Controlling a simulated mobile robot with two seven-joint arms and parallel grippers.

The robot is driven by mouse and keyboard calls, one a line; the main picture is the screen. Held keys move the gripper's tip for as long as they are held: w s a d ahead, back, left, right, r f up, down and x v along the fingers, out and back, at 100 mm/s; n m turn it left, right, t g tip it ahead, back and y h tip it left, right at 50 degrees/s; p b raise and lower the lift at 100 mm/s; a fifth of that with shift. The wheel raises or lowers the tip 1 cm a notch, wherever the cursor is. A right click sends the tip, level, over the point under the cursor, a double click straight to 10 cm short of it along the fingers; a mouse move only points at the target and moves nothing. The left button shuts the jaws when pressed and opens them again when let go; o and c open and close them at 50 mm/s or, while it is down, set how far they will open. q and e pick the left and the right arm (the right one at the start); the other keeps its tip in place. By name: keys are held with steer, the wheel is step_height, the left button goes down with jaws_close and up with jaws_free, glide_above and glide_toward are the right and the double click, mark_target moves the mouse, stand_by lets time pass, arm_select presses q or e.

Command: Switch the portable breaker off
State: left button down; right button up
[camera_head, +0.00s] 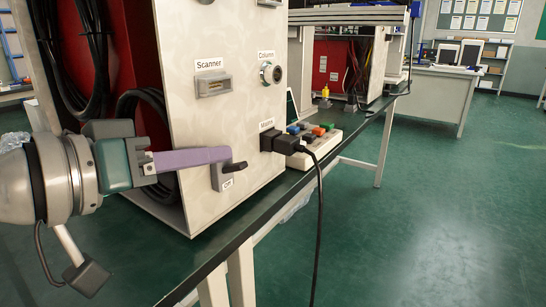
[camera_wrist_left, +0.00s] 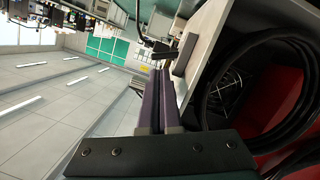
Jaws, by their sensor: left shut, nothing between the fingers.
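A switch with a grey plate (camera_head: 221,178) and a black lever (camera_head: 236,167) is low on the pale cabinet panel in the head view. In the left wrist view the shut fingers (camera_wrist_left: 159,72) point towards a dark fitting on the panel. No label naming a portable breaker is readable. My right gripper is not in view.
A black plug (camera_head: 287,145) sits in the "Mains" socket, its cable hanging past the table edge. A pale box with coloured parts (camera_head: 318,134) stands behind it. "Scanner" (camera_head: 213,85) and "Column" (camera_head: 271,73) connectors are above. Black cable coils (camera_wrist_left: 235,85) hang beside the panel. Floor on the right is clear.

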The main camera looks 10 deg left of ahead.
arm_select(q)
steer(key=shift+w+d+f, duration=0.2)
steer(key=shift+w+d, duration=0.1)
steer(key=shift+w, duration=0.3)
steer(key=shift+d+m, duration=0.1)
steer(key=shift+m, duration=0.2)
